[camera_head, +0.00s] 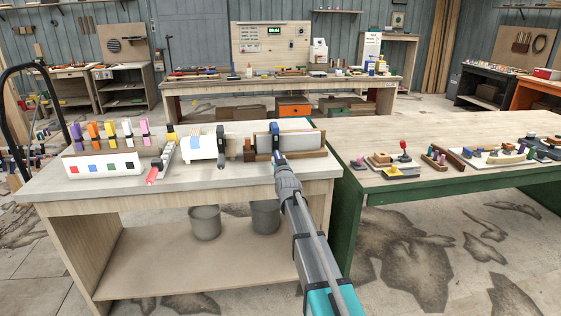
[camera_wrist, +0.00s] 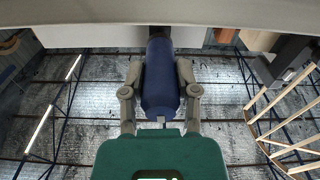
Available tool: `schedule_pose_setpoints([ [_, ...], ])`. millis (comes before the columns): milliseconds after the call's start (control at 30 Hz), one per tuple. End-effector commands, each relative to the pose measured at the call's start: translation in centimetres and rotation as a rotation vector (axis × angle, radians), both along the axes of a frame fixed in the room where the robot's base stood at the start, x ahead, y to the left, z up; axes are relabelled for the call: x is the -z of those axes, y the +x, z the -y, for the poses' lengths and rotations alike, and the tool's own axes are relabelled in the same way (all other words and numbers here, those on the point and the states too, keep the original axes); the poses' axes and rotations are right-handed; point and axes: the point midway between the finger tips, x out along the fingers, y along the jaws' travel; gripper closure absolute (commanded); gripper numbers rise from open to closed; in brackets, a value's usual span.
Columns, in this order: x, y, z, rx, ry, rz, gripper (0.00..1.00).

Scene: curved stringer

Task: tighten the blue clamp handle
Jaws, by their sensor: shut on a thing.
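The blue clamp handle (camera_wrist: 160,80) is a dark blue, rounded grip. In the wrist view it stands between my two gripper fingers, one on each side, and my gripper (camera_wrist: 160,92) is shut on it. In the head view my arm reaches up to the right part of the left bench, with my gripper (camera_head: 278,157) at the wooden workpiece (camera_head: 310,155), which has a grey panel behind. A small blue part (camera_head: 275,129) shows just above the gripper. The clamp's jaws are mostly hidden by my arm.
Left of the gripper stand a dark clamp (camera_head: 221,146) and a red-handled clamp (camera_head: 153,175). A white rack (camera_head: 98,165) with coloured clamps is farther left. A green-legged table (camera_head: 440,185) with parts stands at right. Grey buckets (camera_head: 205,223) sit under the bench.

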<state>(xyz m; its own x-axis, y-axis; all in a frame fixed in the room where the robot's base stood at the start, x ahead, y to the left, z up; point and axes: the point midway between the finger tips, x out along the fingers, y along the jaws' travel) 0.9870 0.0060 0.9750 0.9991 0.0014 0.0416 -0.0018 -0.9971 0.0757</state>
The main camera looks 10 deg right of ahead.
Motion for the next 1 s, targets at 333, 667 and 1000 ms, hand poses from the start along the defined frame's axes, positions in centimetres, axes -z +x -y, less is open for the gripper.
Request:
schedule_pose_setpoints([
  [333,0.06,-0.03,-0.05,-0.003,0.090,-0.002,1.00],
  [667,0.07,-0.02,-0.07,-0.003,0.092,-0.002,1.00],
  [1000,0.04,-0.01,-0.08,-0.003,0.091,-0.001,0.25],
])
